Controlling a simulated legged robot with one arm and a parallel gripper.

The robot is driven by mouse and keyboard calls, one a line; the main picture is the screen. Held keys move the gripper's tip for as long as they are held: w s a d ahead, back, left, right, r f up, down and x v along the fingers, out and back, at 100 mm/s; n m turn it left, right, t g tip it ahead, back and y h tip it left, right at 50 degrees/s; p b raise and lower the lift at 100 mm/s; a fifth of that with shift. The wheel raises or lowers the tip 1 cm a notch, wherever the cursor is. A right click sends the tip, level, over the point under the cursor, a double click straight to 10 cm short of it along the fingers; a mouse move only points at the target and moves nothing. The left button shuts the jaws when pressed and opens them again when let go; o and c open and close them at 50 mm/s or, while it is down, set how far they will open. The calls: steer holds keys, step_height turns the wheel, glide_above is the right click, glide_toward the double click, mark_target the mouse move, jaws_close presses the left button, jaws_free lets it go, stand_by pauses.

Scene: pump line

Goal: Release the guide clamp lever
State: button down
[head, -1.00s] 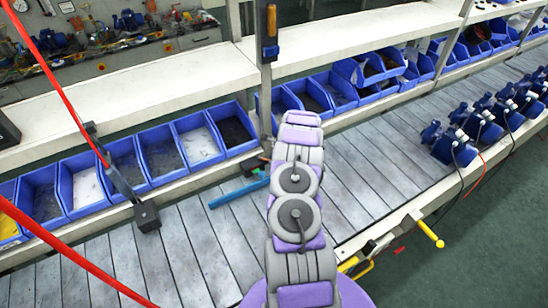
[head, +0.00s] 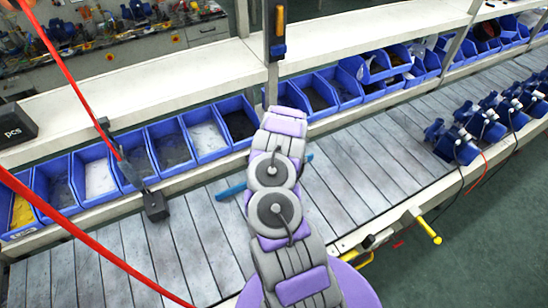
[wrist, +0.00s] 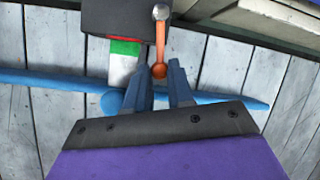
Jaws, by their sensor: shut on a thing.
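The orange clamp lever (wrist: 159,48) hangs from a silver pivot in the wrist view, its round orange end between my fingertips. My gripper (wrist: 159,76) is shut on that lever end; the exact contact is hard to see. The lever sits by a dark clamp block (wrist: 112,20) with a green and white piece (wrist: 124,58) under it. A blue guide bar (wrist: 60,82) runs across the slats behind my fingers. In the head view the bar (head: 231,191) shows on both sides of my arm, which hides the gripper and the clamp.
The slatted conveyor (head: 370,165) is mostly clear. Blue bins (head: 165,145) line its far side beneath a white shelf (head: 130,85). A post (head: 272,70) rises just behind my arm. Blue pumps (head: 455,140) stand at the right. Red cables (head: 80,257) cross the left.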

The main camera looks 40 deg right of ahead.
steer(key=shift+w+r, duration=0.15)
steer(key=c, duration=1)
jaws_free()
steer(key=shift+a, duration=0.1)
